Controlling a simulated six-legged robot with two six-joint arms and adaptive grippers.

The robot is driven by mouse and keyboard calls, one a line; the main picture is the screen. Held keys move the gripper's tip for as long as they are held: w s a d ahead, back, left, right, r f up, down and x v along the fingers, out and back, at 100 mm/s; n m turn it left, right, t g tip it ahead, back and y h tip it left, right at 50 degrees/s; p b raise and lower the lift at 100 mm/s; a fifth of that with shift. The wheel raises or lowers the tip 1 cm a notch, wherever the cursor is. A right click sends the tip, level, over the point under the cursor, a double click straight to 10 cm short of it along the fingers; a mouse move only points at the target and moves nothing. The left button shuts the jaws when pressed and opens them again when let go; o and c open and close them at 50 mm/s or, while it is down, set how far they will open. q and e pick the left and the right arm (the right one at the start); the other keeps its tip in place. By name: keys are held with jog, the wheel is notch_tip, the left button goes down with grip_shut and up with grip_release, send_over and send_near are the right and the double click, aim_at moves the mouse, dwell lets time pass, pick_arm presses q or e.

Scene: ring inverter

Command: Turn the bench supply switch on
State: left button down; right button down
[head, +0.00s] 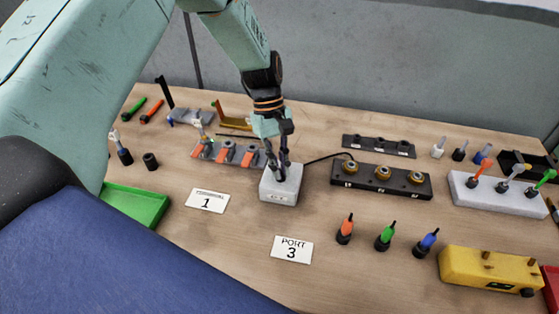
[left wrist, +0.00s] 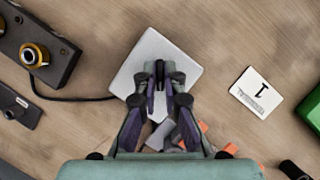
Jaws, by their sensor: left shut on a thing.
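The bench supply (head: 278,196) is a light grey box in the middle of the table in the head view. A dark cable runs from it to a black block with brass sockets. My left gripper (head: 281,175) points down onto the top of the box, its fingertips shut on the switch there. In the left wrist view the bench supply (left wrist: 150,48) lies under my left gripper (left wrist: 160,74), and the fingers are close together. The switch is mostly hidden between the fingertips, so its position cannot be told. My right gripper is not in view.
The black socket block (head: 345,181) stands right of the box. A "Terminal 1" card (head: 207,201) and a "Port 3" card (head: 291,250) lie in front. A grey strip with orange parts (head: 205,154) is close behind left. A green tray (head: 135,205) is at left.

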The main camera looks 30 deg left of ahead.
pick_arm(q)
jog(key=m+y+p, duration=0.1)
jog(key=m, duration=0.2)
jog(key=shift+w+r+m+g, duration=0.1)
jog(key=shift+w+m+g, duration=0.05)
jog(key=shift+m+g, duration=0.2)
jog(key=shift+d+m+g+y+p, duration=0.1)
jog(key=shift+m+g+y+p, duration=0.45)
jog(key=shift+m, duration=1.3)
jog(key=shift+w+y, duration=0.1)
jog(key=shift+y, duration=0.15)
jog(key=c, duration=1.5)
grip_release()
jog(key=shift+o, duration=0.2)
jog(key=v, duration=1.2)
